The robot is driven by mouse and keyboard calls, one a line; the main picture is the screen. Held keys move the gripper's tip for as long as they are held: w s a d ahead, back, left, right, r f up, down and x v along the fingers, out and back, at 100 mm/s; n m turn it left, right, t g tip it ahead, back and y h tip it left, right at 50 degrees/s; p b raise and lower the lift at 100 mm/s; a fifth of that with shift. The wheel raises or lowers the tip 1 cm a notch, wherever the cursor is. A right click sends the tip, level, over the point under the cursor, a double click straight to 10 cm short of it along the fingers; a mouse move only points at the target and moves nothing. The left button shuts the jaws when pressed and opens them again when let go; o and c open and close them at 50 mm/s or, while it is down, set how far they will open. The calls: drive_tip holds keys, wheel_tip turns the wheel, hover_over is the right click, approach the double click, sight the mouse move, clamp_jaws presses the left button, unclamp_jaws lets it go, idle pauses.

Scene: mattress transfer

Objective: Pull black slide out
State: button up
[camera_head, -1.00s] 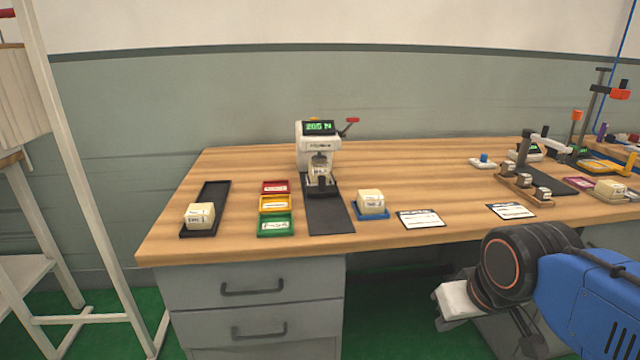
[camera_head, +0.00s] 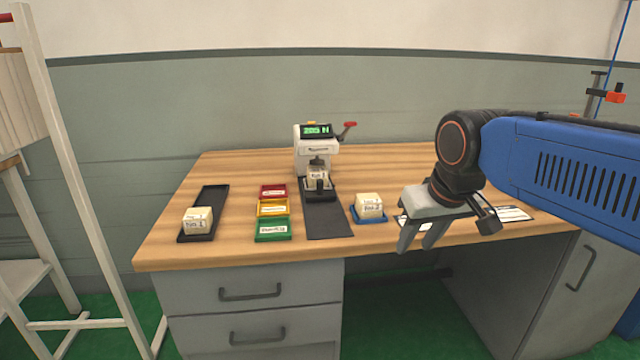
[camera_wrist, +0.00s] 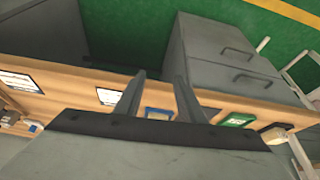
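The white press device (camera_head: 316,160) with a green-lit display and a red-tipped lever stands at the back of the table. A dark slide (camera_head: 320,194) with an upright black handle sits at its base. A small pale block (camera_head: 316,174) rests on the slide under the press head. My gripper (camera_head: 418,243) is open and empty, in front of the table's front edge, right of the slide and apart from it. In the wrist view its two fingers (camera_wrist: 160,76) are spread with nothing between them.
A black mat (camera_head: 326,223) lies before the device. A blue tray (camera_head: 369,217) with a pale block stands between mat and gripper. Red, yellow and green trays (camera_head: 273,236) and a black tray (camera_head: 211,207) with a block are left. Drawers (camera_head: 252,292) are below.

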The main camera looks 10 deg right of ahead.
drive_tip(key=w+a+r, duration=0.3)
drive_tip(key=w+r, duration=0.2)
drive_tip(key=w, duration=0.2)
drive_tip(key=w+a+r, duration=0.3)
drive_tip(key=w+r, duration=0.1)
drive_tip(key=w, duration=0.3)
drive_tip(key=n, duration=0.1)
approach(320, 181)
drive_tip(key=x, duration=1)
drive_tip(key=shift+w+f, duration=0.1)
drive_tip(key=shift+f, duration=0.15)
clamp_jaws()
